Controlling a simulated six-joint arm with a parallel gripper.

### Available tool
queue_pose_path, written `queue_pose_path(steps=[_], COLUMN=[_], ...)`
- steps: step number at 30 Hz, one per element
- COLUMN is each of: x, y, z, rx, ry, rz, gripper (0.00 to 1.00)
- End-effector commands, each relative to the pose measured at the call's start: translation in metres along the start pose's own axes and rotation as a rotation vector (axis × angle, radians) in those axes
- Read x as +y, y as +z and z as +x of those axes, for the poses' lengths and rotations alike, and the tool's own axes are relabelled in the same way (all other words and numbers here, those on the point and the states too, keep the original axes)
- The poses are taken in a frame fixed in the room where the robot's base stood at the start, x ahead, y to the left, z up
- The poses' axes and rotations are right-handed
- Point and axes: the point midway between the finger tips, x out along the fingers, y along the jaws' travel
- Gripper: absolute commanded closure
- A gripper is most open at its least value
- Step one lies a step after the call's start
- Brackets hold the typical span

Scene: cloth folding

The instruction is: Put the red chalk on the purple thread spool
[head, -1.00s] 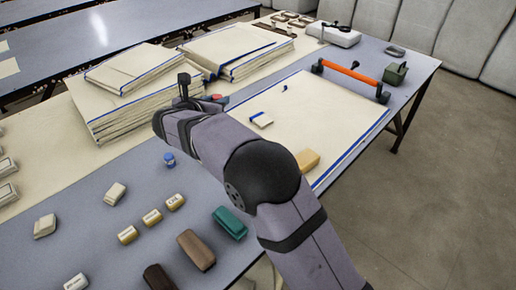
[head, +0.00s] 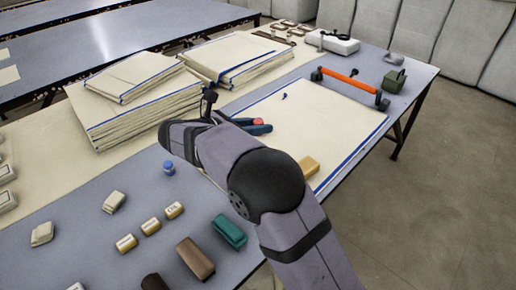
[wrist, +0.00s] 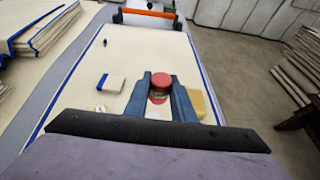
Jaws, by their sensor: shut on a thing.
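My gripper (head: 254,127) has dark blue fingers, closed around the red chalk (head: 258,121). In the wrist view the fingers (wrist: 161,95) stand on both sides of the round red chalk (wrist: 160,80), over the cream cloth. A darker part shows under its red top; I cannot tell whether it belongs to the chalk. A small blue spool-like thing (head: 168,168) stands upright on the grey table, left of my arm in the head view. It looks blue; I see no clearly purple spool, and my arm hides part of the table.
A large cream cloth (head: 335,115) with blue edges lies flat below my gripper. On it are a cream block with a blue side (wrist: 110,82) and a tan block (wrist: 197,103). Folded cloth stacks (head: 140,100) stand at left. An orange-handled bar (head: 345,79) lies at the far end.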

Motion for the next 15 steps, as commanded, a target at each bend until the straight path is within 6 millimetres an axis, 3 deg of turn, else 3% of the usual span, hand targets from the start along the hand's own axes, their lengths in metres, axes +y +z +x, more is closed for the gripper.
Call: queue_pose_path(steps=[4,15], x=[0.001,0.0], y=[-0.018,-0.035], z=[0.007,0.014], rx=[0.0,0.0], ry=[0.001,0.0], rz=[-0.002,-0.003], gripper=[0.99,0.99])
